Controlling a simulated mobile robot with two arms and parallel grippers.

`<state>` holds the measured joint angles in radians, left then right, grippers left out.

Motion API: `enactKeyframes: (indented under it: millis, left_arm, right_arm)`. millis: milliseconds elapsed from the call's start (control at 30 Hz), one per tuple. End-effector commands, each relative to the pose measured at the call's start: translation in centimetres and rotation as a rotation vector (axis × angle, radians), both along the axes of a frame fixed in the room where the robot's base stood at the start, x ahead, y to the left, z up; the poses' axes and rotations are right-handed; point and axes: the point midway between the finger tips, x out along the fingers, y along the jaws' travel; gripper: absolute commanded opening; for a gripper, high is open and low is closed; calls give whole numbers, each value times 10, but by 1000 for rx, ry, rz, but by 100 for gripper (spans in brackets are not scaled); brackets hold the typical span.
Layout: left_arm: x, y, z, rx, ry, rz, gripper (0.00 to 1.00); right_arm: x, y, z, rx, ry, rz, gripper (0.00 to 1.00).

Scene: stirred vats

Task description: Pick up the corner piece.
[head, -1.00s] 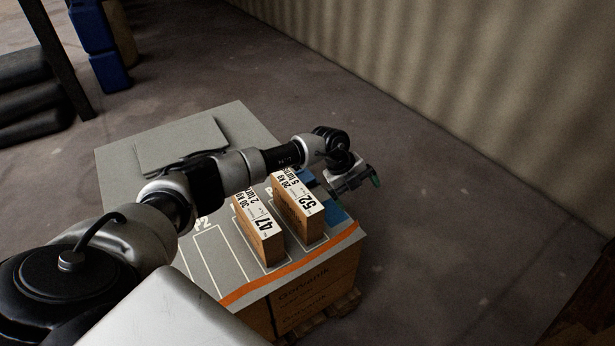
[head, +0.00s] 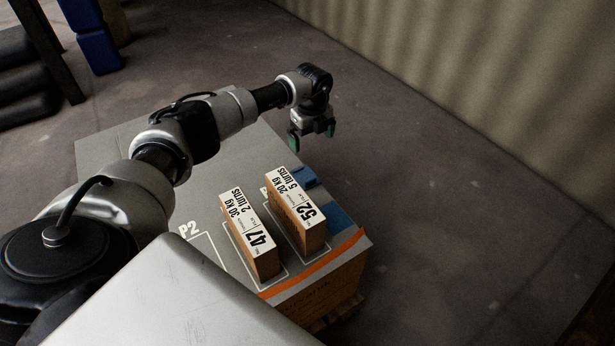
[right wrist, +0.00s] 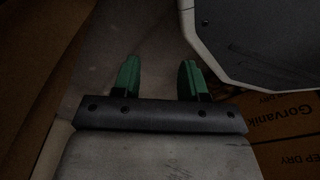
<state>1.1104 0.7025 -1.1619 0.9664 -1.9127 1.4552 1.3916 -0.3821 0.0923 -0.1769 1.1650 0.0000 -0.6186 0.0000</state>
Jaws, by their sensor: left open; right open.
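Two blue pieces show at the right edge of the grey-topped carton: one (head: 304,177) behind the block marked 52, one (head: 340,215) in front beside it. I cannot tell for sure which is the corner piece; both are partly hidden by the block. My left gripper (head: 312,139) is open and empty, its green-tipped fingers pointing down above and beyond the rear blue piece. My right gripper (right wrist: 161,78) shows only in the right wrist view, open with nothing between its fingers.
Blocks marked 47 (head: 251,236) and 52 (head: 296,211) stand upright in outlined slots on the carton top (head: 115,160), which has an orange front stripe. The floor right of the carton is clear up to the corrugated wall (head: 480,75). Blue containers (head: 92,35) stand far left.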

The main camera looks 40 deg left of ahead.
Motion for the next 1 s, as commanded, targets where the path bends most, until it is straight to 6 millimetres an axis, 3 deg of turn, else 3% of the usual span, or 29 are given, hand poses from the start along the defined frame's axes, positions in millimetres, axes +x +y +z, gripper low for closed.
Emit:
enactKeyframes:
  millis: [233,433,633,833,1000]
  left_arm:
    - [0,0,-26,-1,-1,-1,100]
    - [0,0,-51,-1,-1,-1,100]
    - [0,0,-66,-1,-1,-1,100]
    - [0,-1,-74,-2,0,-1,100]
    - [-1,-1,-101,-2,2,-1,100]
  right_arm:
    - [46,7,42,6,-43,-9,43]
    - [77,12,114,11,-87,-17,43]
    - [81,11,176,12,-115,-23,43]
    - [79,10,204,12,-126,-24,43]
    - [75,9,225,13,-139,-26,43]
